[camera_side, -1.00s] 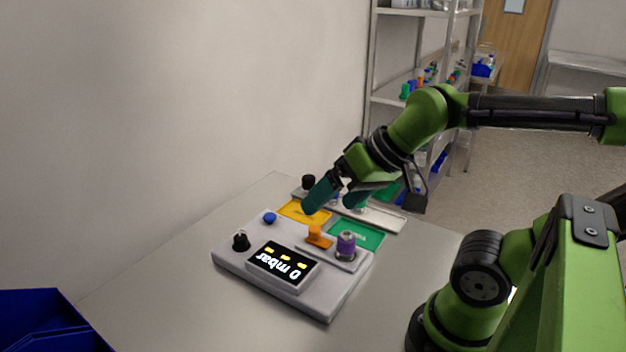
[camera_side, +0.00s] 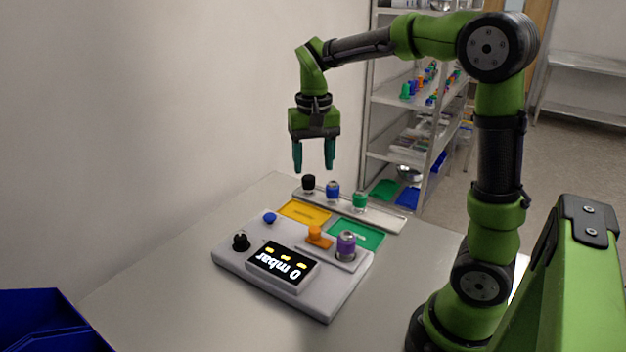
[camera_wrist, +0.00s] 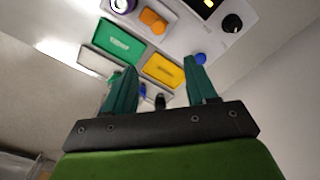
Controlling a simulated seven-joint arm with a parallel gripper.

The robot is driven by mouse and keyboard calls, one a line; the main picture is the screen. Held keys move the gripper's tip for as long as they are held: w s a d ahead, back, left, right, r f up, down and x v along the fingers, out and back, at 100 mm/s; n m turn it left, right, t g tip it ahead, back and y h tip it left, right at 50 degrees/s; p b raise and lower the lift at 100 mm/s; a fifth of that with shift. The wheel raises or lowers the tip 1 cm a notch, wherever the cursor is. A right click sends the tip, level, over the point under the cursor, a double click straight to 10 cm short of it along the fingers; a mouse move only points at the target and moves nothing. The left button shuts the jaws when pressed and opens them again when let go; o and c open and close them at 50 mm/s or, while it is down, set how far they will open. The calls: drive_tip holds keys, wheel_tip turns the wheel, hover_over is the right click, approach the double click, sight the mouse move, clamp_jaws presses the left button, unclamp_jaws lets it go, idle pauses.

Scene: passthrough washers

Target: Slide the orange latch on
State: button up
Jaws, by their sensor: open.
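The orange latch (camera_side: 316,237) sits on the top of the grey device box (camera_side: 232,256), beside the display that reads 0 mbar and just left of a purple-bodied cylinder (camera_side: 346,246). It also shows in the wrist view (camera_wrist: 153,21), near the top. My gripper (camera_side: 314,170) is open and empty, pointing down, high above the back of the table. It is well above and behind the latch and apart from it. In the wrist view its two green fingers (camera_wrist: 162,80) are spread.
A yellow tray (camera_side: 290,207) and a green tray (camera_side: 375,239) lie behind the box. A rail (camera_side: 392,221) behind them holds black, blue and green-bodied pieces. The box also bears a black knob (camera_side: 241,241) and blue button (camera_side: 269,217). A blue bin (camera_side: 35,315) stands front left.

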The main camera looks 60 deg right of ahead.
approach(314, 228)
wheel_tip(314, 228, down, 9)
drive_tip(key=shift+r, duration=0.15)
idle(0.3)
drive_tip(key=shift+c, duration=0.2)
clamp_jaws()
